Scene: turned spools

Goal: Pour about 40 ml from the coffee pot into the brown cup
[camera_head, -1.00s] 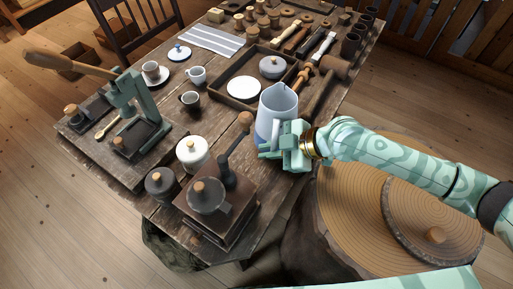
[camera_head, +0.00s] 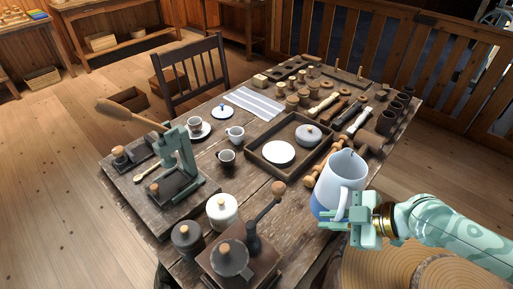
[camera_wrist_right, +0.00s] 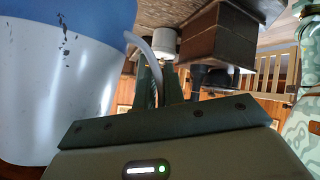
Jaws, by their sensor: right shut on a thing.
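The coffee pot (camera_head: 344,172) is a white jug with a blue lower band, at the right of the table in the head view, roughly upright. My right gripper (camera_head: 345,219) is shut on its handle. The pot's white side (camera_wrist_right: 60,110) and curved handle (camera_wrist_right: 146,55) fill the left of the right wrist view. I cannot tell whether its base touches the table. The brown cup (camera_head: 226,159) stands upright on the table, left of the pot and apart from it. What the pot holds is hidden. My left gripper is not in view.
A wooden tray (camera_head: 259,166) with a plate and a lidded grey pot lies between the brown cup and the far right. A grinder (camera_head: 236,262) with a raised crank, a white lidded jar (camera_head: 222,209) and a white cup (camera_head: 235,134) stand nearby. A green press (camera_head: 184,160) stands at left.

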